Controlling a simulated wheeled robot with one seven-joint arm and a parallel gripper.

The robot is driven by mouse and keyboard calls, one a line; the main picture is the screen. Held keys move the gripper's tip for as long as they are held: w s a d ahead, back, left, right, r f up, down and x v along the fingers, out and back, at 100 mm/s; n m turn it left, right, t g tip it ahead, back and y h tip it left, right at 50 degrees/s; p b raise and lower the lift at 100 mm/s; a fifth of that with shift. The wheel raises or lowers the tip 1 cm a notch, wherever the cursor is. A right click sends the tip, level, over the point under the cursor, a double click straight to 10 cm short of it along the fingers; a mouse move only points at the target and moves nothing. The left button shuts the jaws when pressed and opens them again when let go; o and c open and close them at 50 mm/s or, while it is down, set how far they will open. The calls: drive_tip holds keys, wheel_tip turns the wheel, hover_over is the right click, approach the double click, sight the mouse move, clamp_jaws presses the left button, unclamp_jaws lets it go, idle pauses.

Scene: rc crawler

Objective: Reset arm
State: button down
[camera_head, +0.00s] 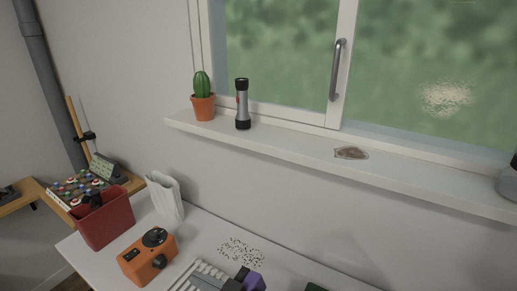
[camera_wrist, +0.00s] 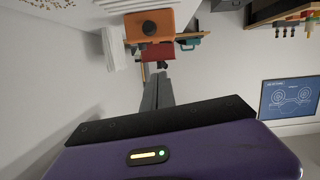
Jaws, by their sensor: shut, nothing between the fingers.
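My gripper (camera_wrist: 159,80) shows in the wrist view as grey fingers held together beyond a black strip and a purple housing with a small lit indicator. The fingers are shut with nothing between them. Their tips point toward an orange device (camera_wrist: 150,26) and a red bin (camera_wrist: 158,52); I cannot tell the distance. In the head view a dark and purple part shows at the bottom edge, mostly cut off, and I cannot tell if it is mine.
A cactus (camera_head: 203,96) and a flashlight (camera_head: 242,104) stand on the windowsill (camera_head: 290,147). A blue picture (camera_wrist: 290,98) shows in the wrist view.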

drive_tip(key=w+d+r+m+t+h, duration=0.2)
drive_tip(key=d+r+m+t, duration=0.1)
drive_tip(key=d+m+t, duration=0.25)
drive_tip(key=s+d+f+m+t+h, duration=0.1)
drive_tip(key=s+d+m+t+h, duration=0.2)
drive_tip(key=d, duration=0.4)
drive_tip(key=s+d+f+m+t+h, duration=0.1)
drive_tip(key=s+d+f+m+h, duration=0.1)
drive_tip(key=s+d, duration=0.5)
drive_tip(key=s+d+g+h, duration=0.1)
drive_tip(key=s+d, duration=0.3)
drive_tip(key=s, duration=0.4)
drive_tip(key=s+d+f+m+h, duration=0.1)
drive_tip(key=s+d+h, duration=0.2)
drive_tip(key=s, duration=0.6)
drive_tip(key=s+d+m+g+h, duration=0.1)
drive_tip(key=s+d, duration=0.4)
drive_tip(key=s, duration=0.4)
drive_tip(key=shift+d+f+g+h, duration=0.3)
drive_tip(key=shift+f+g+h, duration=0.05)
drive_tip(key=shift+h, duration=0.05)
drive_tip(key=shift+m, duration=0.25)
